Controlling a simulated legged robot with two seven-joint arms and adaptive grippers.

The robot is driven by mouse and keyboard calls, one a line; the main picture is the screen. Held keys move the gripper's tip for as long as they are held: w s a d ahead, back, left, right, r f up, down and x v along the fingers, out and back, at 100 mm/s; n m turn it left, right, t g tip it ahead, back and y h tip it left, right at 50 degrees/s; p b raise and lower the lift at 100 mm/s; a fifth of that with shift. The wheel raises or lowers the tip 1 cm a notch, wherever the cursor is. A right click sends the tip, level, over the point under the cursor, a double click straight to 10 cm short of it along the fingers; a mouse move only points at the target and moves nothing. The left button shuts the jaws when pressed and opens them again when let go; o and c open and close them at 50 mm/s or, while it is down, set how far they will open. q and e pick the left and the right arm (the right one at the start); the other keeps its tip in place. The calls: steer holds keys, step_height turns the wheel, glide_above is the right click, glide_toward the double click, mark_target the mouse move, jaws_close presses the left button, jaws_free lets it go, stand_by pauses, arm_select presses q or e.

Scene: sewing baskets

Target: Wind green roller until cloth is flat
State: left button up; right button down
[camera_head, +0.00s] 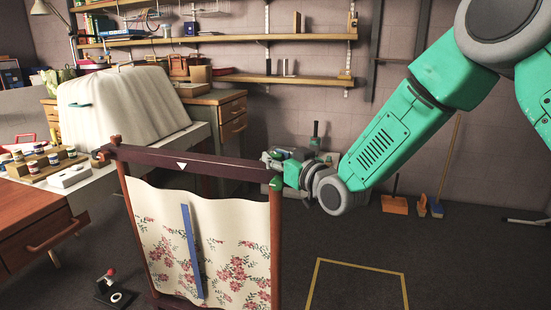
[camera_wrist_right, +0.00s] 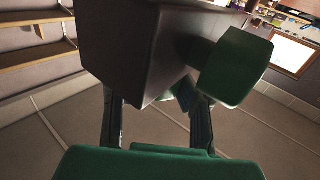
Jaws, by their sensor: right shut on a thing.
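A cream cloth with pink flowers (camera_head: 215,230) hangs in a dark wooden frame. Its top edge sags and its surface is wavy. A dark red beam with a white triangle (camera_head: 225,167) crosses the top of the frame. A green knob (camera_head: 276,184) shows at the beam's right end, and a green block (camera_wrist_right: 235,65) sticks out beside a large dark box-shaped part (camera_wrist_right: 140,45) in the wrist view. My right gripper (camera_head: 274,159) is shut at the beam's right end, on part of the green roller; the grip itself is mostly hidden. My left gripper is not in view.
A blue strip (camera_head: 192,250) lies slanted against the cloth. A white-covered bulky object (camera_head: 120,100) stands on the bench behind. A yellow outline (camera_head: 358,262) marks clear floor at right.

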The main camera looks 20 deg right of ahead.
steer(key=shift+f, duration=0.1)
stand_by(0.7)
steer(key=c, duration=1.2)
jaws_free()
steer(key=shift+s+d, duration=0.1)
steer(key=v, duration=1.2)
